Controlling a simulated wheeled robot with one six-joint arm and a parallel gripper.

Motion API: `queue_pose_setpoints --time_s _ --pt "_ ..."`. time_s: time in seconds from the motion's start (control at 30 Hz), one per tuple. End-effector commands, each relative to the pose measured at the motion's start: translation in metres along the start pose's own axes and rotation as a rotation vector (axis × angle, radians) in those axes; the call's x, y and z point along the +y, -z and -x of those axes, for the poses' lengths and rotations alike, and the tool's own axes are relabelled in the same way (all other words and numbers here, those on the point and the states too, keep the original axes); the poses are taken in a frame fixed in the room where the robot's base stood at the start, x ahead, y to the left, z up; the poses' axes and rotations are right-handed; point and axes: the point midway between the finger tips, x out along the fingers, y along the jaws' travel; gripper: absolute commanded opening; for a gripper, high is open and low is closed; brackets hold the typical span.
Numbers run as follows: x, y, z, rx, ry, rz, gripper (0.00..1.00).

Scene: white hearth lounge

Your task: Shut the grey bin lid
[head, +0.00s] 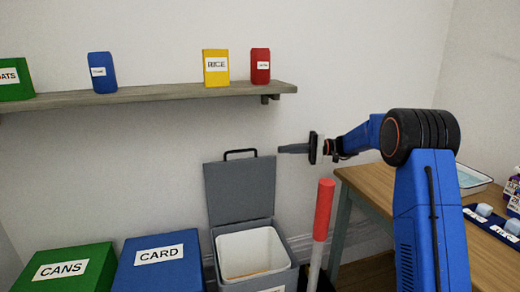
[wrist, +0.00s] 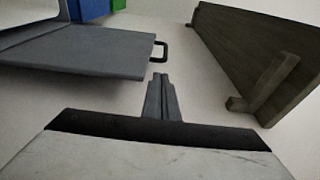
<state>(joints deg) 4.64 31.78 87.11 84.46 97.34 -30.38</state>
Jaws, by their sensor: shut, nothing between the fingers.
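The grey bin (head: 253,270) stands on the floor with its white liner showing. Its grey lid (head: 240,190) is open and stands upright at the back of the bin, with a black handle (head: 241,153) on its top edge. My gripper (head: 282,149) is shut and empty, near the lid's upper right corner in the head view. In the wrist view my gripper (wrist: 158,80) points toward the wall; the lid (wrist: 80,52) and its handle (wrist: 161,50) are apart from the fingertips.
A wooden shelf (head: 150,96) with several containers runs along the wall; it is close in the wrist view (wrist: 240,50). A green CANS bin (head: 90,262) and a blue CARD bin (head: 160,275) stand left. A red-topped post (head: 323,210) and a wooden table (head: 370,185) are right.

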Motion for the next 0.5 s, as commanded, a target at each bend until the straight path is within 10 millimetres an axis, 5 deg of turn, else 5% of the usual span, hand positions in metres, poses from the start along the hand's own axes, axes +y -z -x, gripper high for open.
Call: queue_pose_setpoints --time_s 0.27,0.5 --pt "0.002 0.009 -0.008 0.002 0.029 0.009 0.00" --pt "0.002 0.009 -0.046 0.001 0.028 0.008 0.00"
